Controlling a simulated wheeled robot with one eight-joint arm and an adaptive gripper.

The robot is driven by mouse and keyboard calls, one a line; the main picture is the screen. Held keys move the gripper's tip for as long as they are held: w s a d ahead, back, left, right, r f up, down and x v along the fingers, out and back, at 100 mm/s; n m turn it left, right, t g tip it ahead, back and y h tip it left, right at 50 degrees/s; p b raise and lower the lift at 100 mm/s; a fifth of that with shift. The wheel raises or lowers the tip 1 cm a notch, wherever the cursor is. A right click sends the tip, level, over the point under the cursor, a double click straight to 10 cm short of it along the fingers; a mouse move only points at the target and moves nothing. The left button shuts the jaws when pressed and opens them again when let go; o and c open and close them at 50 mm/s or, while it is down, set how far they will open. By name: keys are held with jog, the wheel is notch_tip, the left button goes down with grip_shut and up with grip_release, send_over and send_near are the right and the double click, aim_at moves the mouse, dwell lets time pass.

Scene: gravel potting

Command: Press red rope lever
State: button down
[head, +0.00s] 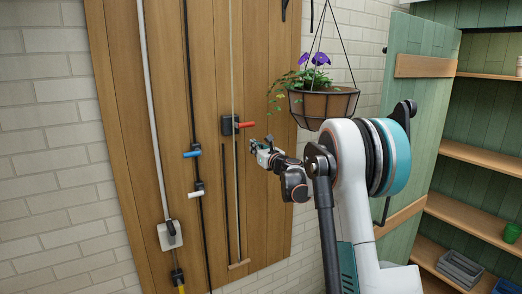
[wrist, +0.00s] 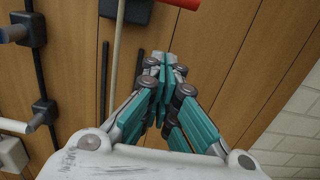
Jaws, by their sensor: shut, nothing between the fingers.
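The red lever (head: 246,124) sticks out to the right from a dark block (head: 228,126) on the wooden board, with a pale rope running up and down through it. In the wrist view the red lever (wrist: 182,4) is cut by the top edge, beside its dark block (wrist: 127,8). My gripper (head: 262,145) is shut and empty, a little below and to the right of the red lever in the head view. In the wrist view my gripper's fingertips (wrist: 165,60) meet below the lever, apart from it.
A blue lever (head: 192,154) and a white lever (head: 194,193) sit on a dark rope to the left. A hanging planter (head: 322,104) with purple flowers hangs above my arm.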

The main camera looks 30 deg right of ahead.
aim_at(244, 124)
jog(key=r, duration=0.1)
jog(key=w+r, duration=0.1)
jog(key=w+r+p, duration=0.1)
jog(key=r, duration=0.1)
jog(key=shift+s, duration=0.1)
dwell(0.5)
